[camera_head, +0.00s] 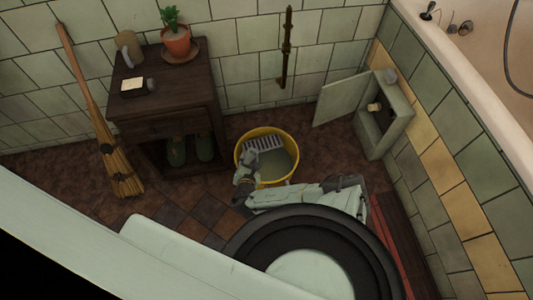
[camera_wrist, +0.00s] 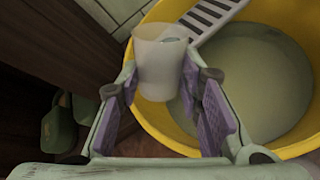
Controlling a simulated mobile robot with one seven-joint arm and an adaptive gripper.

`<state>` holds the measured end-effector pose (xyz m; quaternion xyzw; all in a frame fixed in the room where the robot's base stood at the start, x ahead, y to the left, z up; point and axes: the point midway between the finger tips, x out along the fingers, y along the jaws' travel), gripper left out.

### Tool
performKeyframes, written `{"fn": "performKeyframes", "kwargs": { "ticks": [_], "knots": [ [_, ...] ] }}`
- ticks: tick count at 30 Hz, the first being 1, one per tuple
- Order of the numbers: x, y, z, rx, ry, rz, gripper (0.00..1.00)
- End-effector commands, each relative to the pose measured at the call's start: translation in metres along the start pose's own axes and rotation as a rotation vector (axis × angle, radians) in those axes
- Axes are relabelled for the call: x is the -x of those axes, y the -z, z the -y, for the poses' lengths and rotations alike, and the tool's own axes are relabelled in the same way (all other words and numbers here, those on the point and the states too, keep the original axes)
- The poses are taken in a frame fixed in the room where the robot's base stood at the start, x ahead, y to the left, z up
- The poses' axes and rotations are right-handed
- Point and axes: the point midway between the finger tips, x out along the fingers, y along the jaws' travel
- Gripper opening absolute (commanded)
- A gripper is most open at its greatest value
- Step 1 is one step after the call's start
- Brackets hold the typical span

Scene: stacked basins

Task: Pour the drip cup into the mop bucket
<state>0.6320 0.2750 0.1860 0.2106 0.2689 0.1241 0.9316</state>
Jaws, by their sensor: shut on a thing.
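The yellow mop bucket (camera_head: 294,148) stands on the floor, holds murky grey-green liquid, and has a pale slotted wringer (camera_head: 262,143) at its back. In the wrist view the bucket (camera_wrist: 160,122) fills the right side. My gripper (camera_wrist: 160,84) is shut on a pale translucent drip cup (camera_wrist: 157,68), held between its purple pads. The cup overlaps the bucket's left rim in this view and looks roughly upright; its exact height is unclear. In the head view my gripper (camera_head: 245,172) is at the bucket's left front edge, and the cup cannot be made out clearly.
A broom (camera_head: 90,95) leans further left. An open wall-cabinet door (camera_head: 341,97) is to the right.

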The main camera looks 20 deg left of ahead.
Motion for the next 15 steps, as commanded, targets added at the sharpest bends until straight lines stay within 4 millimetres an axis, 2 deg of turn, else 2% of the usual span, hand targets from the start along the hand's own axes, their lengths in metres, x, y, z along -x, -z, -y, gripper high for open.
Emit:
{"fn": "performKeyframes", "kwargs": {
  "ticks": [15],
  "knots": [
    [-0.0029, 0.0006, 0.005, -0.055, -0.013, -0.04, 0.06]
  ]
}}
